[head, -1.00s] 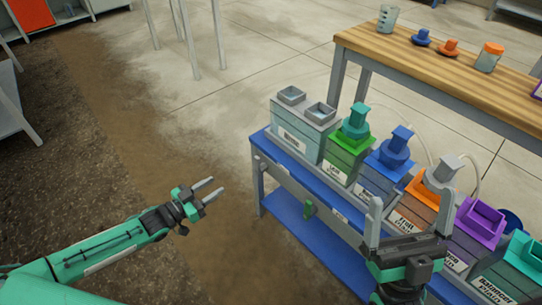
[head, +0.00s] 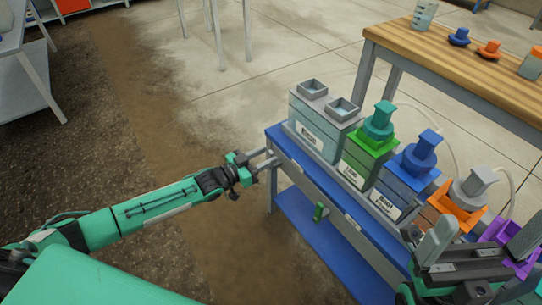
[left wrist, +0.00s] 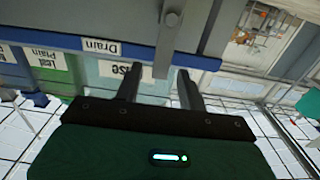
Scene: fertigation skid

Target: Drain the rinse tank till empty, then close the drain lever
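The rinse tank (head: 316,138) is a grey box labelled Rinse at the left end of the blue skid; its water level cannot be told. In the left wrist view a grey drain lever (left wrist: 167,45) hangs from a bolt, beside a Drain label (left wrist: 100,48). My left gripper (head: 272,160) is at the skid's front left edge. In the left wrist view its fingers (left wrist: 160,84) are apart, with the lever's lower end in line with the gap; I cannot tell whether they touch it. My right gripper (head: 483,238) is open and empty, in front of the skid's right part.
Green (head: 368,160), blue (head: 403,182) and orange (head: 447,205) containers stand right of the rinse tank. A green part (head: 319,212) hangs at the skid's front. A wooden bench (head: 455,75) stands behind.

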